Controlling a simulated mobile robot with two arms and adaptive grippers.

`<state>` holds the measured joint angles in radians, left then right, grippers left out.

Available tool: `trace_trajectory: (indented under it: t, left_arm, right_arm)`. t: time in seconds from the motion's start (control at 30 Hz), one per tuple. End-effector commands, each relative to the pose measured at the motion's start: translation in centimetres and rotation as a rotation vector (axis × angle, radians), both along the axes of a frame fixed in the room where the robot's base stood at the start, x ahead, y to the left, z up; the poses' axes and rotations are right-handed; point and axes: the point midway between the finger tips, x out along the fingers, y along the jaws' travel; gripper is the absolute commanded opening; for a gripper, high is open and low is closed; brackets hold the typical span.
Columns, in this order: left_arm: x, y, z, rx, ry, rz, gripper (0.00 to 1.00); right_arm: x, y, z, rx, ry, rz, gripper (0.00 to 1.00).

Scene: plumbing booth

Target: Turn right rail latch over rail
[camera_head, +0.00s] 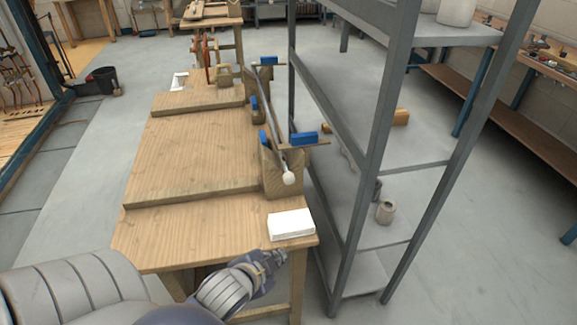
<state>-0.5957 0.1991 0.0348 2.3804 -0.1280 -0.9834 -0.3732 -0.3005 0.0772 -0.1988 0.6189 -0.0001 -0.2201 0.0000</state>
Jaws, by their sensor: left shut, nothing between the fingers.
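A thin grey rail (269,112) runs along the right side of the wooden bench, with a white ball (289,178) on its near end. A blue-ended latch (303,138) sits at the near wooden support (284,180), pointing right. Another blue piece (265,139) is on the left side of that support. Further blue pieces are at the far support (268,60) and midway along (254,103). I cannot tell which is the right latch. My left gripper (279,258) is shut and empty, by the bench's near edge, well short of the rail. My right gripper is not in view.
The wooden bench (185,150) has raised cross strips and a white block (291,224) at its near right corner. A grey metal shelf (372,140) stands close on the right, with a narrow gap.

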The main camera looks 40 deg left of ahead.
Motion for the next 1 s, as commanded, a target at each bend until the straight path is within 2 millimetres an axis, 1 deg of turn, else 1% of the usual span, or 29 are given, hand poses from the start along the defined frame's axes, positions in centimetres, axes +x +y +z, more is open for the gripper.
trace_trajectory:
  t: [0.03, 0.1, 0.23, 0.3, 0.4, 0.5, 0.6, 0.77, 0.87, 1.0]
  left_arm:
    - [0.9, 1.0, 0.9, 0.056, -0.05, -0.032, 0.0]
    - [2.1, 2.2, 2.5, 0.144, -0.127, -0.083, 0.0]
    - [4.1, 4.2, 5.8, 0.341, -0.27, -0.185, 0.0]
    - [5.0, 5.0, 7.8, 0.458, -0.344, -0.242, 0.0]
    - [5.8, 5.8, 10.3, 0.619, -0.437, -0.318, 0.0]
    - [6.1, 6.0, 12.2, 0.742, -0.505, -0.373, 0.0]
    - [6.2, 6.1, 13.3, 0.817, -0.546, -0.406, 0.0]
    - [6.7, 6.0, 14.0, 0.852, -0.567, -0.421, 0.0]
    - [7.6, 6.1, 14.0, 0.85, -0.569, -0.419, 0.0]
    - [9.7, 6.2, 14.1, 0.849, -0.569, -0.419, 0.0]
  right_arm:
    - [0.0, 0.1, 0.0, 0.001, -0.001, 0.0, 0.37]
    - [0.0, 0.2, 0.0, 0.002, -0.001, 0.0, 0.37]
    - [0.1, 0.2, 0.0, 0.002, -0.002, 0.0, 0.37]
    - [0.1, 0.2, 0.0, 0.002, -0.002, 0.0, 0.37]
    - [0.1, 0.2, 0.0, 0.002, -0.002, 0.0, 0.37]
    - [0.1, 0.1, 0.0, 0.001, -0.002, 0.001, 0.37]
    - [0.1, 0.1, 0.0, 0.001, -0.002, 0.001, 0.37]
    - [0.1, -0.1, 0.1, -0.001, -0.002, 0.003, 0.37]
    - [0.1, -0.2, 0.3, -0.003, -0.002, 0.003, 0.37]
    - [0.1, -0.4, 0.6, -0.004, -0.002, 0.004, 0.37]
